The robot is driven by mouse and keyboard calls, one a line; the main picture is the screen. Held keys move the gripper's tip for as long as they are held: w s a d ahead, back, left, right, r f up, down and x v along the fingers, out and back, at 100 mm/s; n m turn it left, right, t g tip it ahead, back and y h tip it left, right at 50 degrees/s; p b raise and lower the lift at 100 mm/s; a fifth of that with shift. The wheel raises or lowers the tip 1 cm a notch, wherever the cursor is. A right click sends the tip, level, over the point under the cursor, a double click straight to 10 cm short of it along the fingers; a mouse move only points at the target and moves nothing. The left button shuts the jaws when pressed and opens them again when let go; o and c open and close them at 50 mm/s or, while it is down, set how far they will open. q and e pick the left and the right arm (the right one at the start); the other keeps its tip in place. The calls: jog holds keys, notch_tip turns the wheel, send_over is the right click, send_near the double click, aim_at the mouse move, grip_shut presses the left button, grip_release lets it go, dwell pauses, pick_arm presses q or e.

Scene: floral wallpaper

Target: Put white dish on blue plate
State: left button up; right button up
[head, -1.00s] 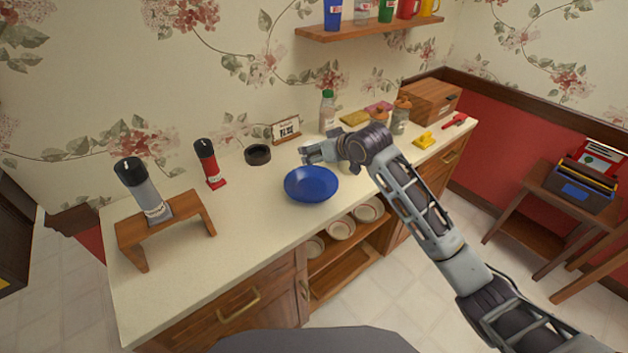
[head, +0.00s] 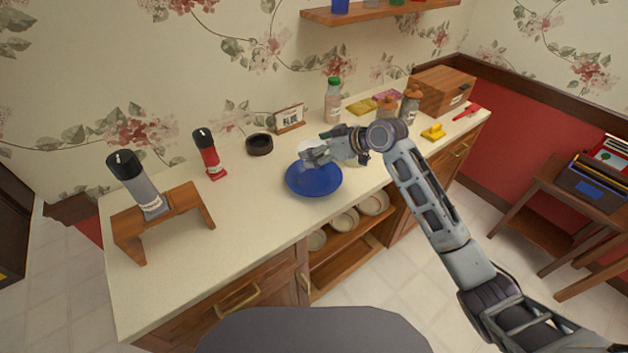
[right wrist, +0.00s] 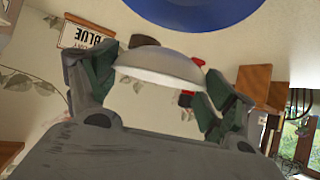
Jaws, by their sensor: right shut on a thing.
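The blue plate (head: 314,181) lies on the countertop. It also shows upside down at the top of the right wrist view (right wrist: 195,8). My right gripper (head: 314,155) is over the plate's back edge in the head view. In the right wrist view my right gripper (right wrist: 160,75) is shut on the white dish (right wrist: 165,70), a shallow bowl held between its two fingers. In the head view only a small pale part of the dish (head: 305,146) shows behind the fingers. Its exact height above the plate is hard to tell. My left gripper is not in view.
A dark round bowl (head: 259,145), a small sign (head: 290,118) and a green-capped bottle (head: 333,100) stand behind the plate. The counter front left of the plate is clear.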

jog(key=shift+w, duration=0.1)
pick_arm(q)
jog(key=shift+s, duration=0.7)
pick_arm(e)
jog(key=shift+n, duration=0.3)
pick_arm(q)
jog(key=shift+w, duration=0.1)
pick_arm(e)
jog(key=shift+f, duration=0.1)
